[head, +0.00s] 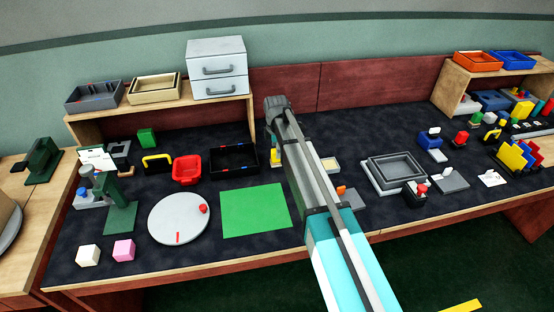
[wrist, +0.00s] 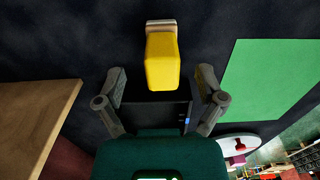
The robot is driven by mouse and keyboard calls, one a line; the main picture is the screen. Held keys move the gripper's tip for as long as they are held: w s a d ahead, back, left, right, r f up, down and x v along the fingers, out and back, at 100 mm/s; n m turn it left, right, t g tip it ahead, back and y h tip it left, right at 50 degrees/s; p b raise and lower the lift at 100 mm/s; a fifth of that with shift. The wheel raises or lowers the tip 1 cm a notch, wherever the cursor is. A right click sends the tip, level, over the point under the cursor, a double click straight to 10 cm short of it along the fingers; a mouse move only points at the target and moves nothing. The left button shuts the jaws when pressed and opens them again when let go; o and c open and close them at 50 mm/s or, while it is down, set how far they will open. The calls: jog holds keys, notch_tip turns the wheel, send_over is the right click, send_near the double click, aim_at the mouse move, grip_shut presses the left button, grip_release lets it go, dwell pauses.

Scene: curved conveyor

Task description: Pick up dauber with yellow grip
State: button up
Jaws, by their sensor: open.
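The dauber with the yellow grip (wrist: 161,60) is in the upper middle of the wrist view, its yellow block towards me and a pale strip (wrist: 161,24) at its far end. My gripper (wrist: 162,76) is open, one finger on each side of the near part of the grip in the picture. I cannot tell whether the fingers reach down to its height, and nothing is held. In the head view a small yellow piece (head: 273,155) shows just left of my arm and seems to be the same dauber.
A black tray (head: 252,171) lies close by on the left, with a red bin (head: 187,180) beyond it. A green mat (head: 256,222) and a white round plate (head: 160,226) lie nearer the front. A wooden shelf (head: 108,122) with drawers (head: 218,62) on top stands behind.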

aim_at(276, 159)
jog(key=shift+f+b, duration=2.65)
grip_shut()
jog(key=shift+r, duration=0.25)
notch_tip(276, 159, up, 2)
jog(key=p, duration=0.2)
jog(key=shift+p, duration=0.3)
jog(key=s+d+r+p, duration=0.2)
jog(key=s+r+p, duration=0.8)
jog(key=s, duration=0.4)
jog(key=shift+d+r, duration=0.3)
jog(key=shift+d, duration=0.1)
